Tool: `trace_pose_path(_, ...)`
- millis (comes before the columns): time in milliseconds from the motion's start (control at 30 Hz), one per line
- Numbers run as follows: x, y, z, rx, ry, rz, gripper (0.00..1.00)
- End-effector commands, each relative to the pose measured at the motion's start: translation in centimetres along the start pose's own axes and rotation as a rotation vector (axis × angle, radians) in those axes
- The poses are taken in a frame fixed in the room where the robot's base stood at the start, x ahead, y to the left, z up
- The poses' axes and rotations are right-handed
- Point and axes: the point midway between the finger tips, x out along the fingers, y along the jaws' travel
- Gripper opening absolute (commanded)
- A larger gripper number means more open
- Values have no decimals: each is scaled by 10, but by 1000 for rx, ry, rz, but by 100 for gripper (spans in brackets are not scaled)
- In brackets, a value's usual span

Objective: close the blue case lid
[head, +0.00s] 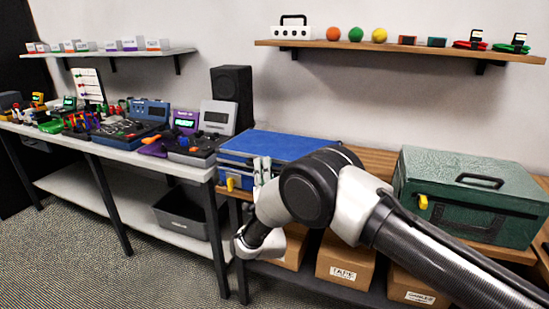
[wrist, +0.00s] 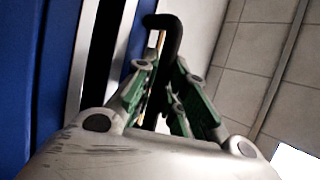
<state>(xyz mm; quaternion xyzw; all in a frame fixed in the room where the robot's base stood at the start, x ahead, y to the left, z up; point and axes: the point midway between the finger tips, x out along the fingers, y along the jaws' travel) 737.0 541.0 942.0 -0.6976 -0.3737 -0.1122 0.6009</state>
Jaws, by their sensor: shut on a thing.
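The blue case (head: 285,143) sits on the wooden bench beside the grey table, its flat blue lid on top and nearly level. A yellow latch (head: 229,184) shows on its front. In the wrist view the blue case (wrist: 55,70) fills the left side, with pale edges and a dark band between blue parts; I cannot tell whether that band is an open gap. My gripper (head: 262,168) is at the case's front, partly hidden by my arm. In the wrist view my gripper (wrist: 168,95) is shut on a black curved handle (wrist: 166,28) beside the case.
A green case (head: 470,195) stands to the right on the same bench. Cardboard boxes (head: 345,262) sit on the shelf below. Electronics and cables crowd the grey table (head: 180,160) to the left. A black speaker (head: 232,95) stands behind.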

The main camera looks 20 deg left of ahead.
Motion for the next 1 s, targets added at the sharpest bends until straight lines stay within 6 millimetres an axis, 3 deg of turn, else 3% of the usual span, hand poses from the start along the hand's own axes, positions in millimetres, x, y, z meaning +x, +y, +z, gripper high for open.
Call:
trace_pose_path(233, -10, 19, 4, -28, 1, -56, 0)
trace_pose_path(767, -16, 25, 5, -36, -1, -73, 0)
trace_pose_path(800, -16, 25, 5, -37, -1, -72, 15)
trace_pose_path(833, -17, 25, 5, -37, -1, -72, 20)
trace_pose_path(1000, -16, 24, 5, -36, 0, -74, 23)
